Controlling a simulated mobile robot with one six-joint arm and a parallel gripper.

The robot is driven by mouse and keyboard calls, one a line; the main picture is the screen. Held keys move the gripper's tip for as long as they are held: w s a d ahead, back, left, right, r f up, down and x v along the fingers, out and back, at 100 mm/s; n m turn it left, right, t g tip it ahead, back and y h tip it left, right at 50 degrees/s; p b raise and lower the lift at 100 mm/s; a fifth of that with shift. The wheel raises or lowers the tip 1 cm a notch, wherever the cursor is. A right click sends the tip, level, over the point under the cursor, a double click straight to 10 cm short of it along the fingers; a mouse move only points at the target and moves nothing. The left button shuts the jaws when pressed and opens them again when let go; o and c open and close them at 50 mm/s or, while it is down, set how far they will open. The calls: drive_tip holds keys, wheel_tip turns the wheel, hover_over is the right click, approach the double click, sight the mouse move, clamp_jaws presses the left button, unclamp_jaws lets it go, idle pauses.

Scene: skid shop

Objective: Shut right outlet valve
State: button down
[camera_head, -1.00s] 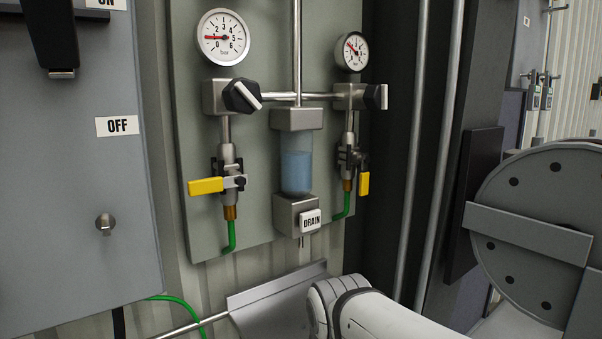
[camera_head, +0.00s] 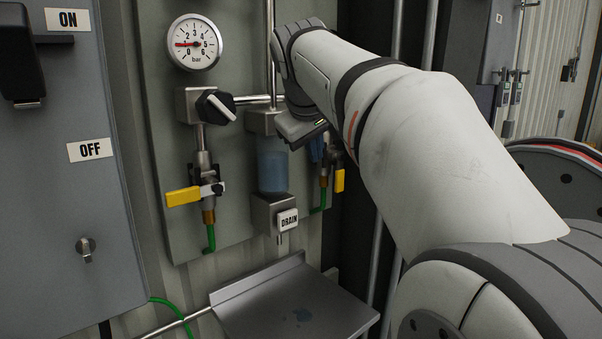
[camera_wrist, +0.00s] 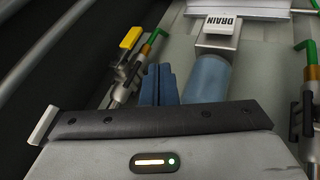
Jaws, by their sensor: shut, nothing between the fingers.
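The right outlet valve has a yellow lever (camera_head: 339,180) that hangs down alongside its pipe. In the wrist view the same yellow lever (camera_wrist: 130,38) is at upper left, roughly in line with the valve body and apart from my fingers. My gripper (camera_wrist: 159,84) has its blue fingers together, with nothing between them, beside the clear bowl. In the head view my gripper (camera_head: 318,150) is at the right valve's height, just left of it, and partly hidden. My arm hides the upper part of that valve.
The left outlet valve's yellow lever (camera_head: 183,196) points sideways, across its pipe. Between the valves are the clear bowl (camera_head: 272,165) with blue liquid and the DRAIN block (camera_head: 288,220). A metal tray (camera_head: 296,305) juts out below. Vertical pipes run right of the panel.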

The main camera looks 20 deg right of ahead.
sight(340, 171)
drive_tip(key=shift+w+f, duration=0.1)
drive_tip(key=w+d+f+p, duration=0.2)
drive_tip(key=w+d+f, duration=0.4)
drive_tip(key=d+f, duration=0.1)
drive_tip(key=shift+w+f, duration=0.15)
drive_tip(key=shift+f, duration=0.25)
